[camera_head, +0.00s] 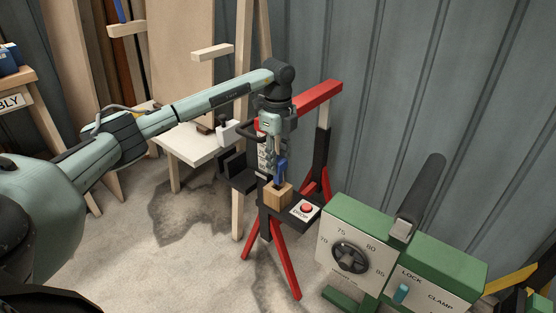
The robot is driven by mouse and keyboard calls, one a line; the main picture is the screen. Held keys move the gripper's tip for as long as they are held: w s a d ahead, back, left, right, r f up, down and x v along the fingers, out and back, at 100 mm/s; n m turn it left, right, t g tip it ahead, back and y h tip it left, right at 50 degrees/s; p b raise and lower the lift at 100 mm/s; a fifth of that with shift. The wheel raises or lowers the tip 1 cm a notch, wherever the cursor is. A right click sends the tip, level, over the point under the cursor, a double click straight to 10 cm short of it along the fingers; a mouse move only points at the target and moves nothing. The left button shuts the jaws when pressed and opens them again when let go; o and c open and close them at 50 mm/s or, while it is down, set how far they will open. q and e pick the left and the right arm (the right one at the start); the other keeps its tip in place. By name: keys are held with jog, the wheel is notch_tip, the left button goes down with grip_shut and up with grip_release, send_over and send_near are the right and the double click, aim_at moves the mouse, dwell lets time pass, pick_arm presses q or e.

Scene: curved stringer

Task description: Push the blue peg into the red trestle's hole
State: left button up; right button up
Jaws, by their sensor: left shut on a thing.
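My left gripper (279,171) points down and is shut on the blue peg (282,165), which stands roughly upright between the fingers. The peg's lower end is at the top of a small wooden block (279,197) on a dark stand; I cannot tell whether it sits in the block or just above it. The red trestle (320,95) is behind my gripper, with a red top beam, dark uprights and red legs. My wrist and gripper cover part of the beam, and its hole cannot be made out. My right gripper is out of view.
A red button on a plate marked DROP (306,209) is just right of the block. A green clamp machine (348,257) with a dial and dark lever stands at the front right. A white table (188,143) is behind my left arm. A corrugated wall closes the back.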

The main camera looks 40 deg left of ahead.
aim_at(278, 184)
pick_arm(q)
jog(key=shift+f+b, duration=1.3)
jog(key=shift+f, duration=1.75)
jog(key=o, duration=1.1)
jog(key=shift+o, duration=0.2)
notch_tip(278, 184, up, 12)
jog(key=shift+r, duration=0.1)
